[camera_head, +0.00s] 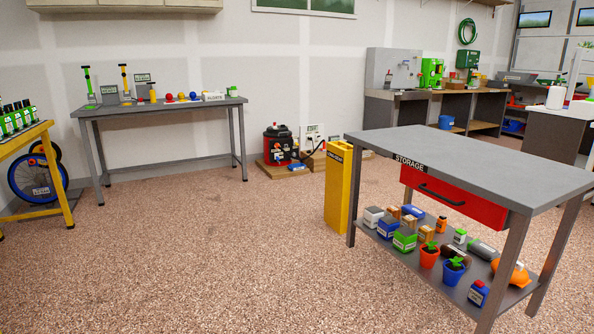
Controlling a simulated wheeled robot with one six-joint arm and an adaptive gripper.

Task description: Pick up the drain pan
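I cannot make out a drain pan anywhere in the head view. A grey steel table (470,160) labelled STORAGE stands at the right with a red drawer (452,195) under its top. The drawer is shut and has a dark handle, so its inside is hidden. The table's lower shelf holds boxes, small potted plants, bottles and an orange item (512,272). My gripper is not in view.
A tall yellow bin (341,186) stands against the storage table's left side. A grey bench (160,109) with pumps and balls is along the back wall. A red and black machine (280,146) sits beside it. A yellow table (30,135) is at far left. The middle floor is clear.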

